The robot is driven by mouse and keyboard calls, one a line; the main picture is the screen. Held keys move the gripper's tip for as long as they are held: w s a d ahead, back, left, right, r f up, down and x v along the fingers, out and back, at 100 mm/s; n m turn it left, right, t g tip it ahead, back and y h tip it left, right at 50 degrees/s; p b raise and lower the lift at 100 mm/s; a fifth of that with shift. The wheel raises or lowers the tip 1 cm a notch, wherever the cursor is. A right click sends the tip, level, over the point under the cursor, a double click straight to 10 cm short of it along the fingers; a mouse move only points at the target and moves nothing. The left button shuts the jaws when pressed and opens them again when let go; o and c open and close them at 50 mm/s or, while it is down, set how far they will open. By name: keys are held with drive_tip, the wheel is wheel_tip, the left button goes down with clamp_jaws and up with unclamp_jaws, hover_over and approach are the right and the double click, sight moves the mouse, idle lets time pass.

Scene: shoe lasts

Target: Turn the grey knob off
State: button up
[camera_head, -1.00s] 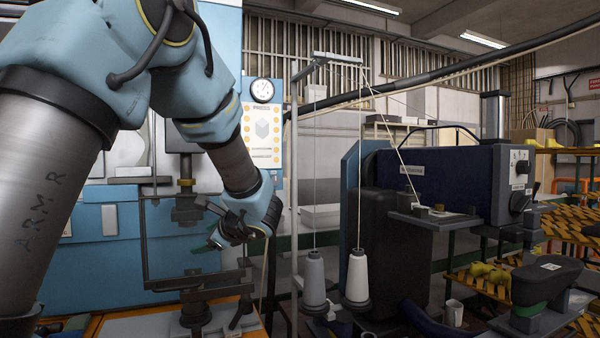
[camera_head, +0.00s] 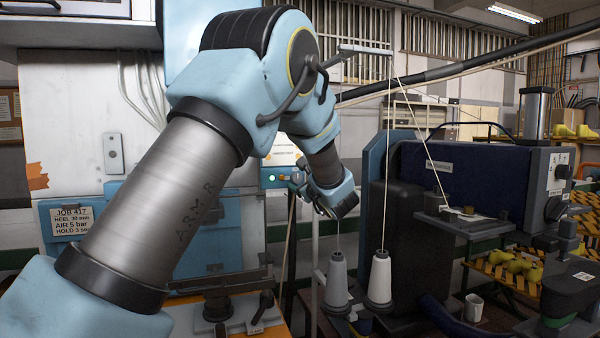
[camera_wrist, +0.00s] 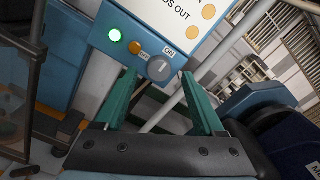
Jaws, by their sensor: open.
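The round grey knob (camera_wrist: 159,68) sits on a blue panel (camera_wrist: 118,17) in the wrist view. A white ON label (camera_wrist: 169,52) is at its upper right and an orange OFF label (camera_wrist: 139,48) at its left. A green lamp (camera_wrist: 115,35) on the panel is lit. My gripper (camera_wrist: 158,76) is open, with its two green fingers on either side of the knob in the picture; I cannot tell whether they touch it. In the head view my gripper (camera_head: 304,184) is beside the panel, and the knob cannot be made out clearly there.
Two thread cones (camera_head: 337,282) hang or stand right of my gripper, with threads running up. A dark blue machine (camera_head: 470,170) fills the right. A blue and white press with a job card (camera_head: 72,219) is at the left.

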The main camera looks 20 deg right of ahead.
drive_tip(key=shift+w, duration=1)
clamp_jaws()
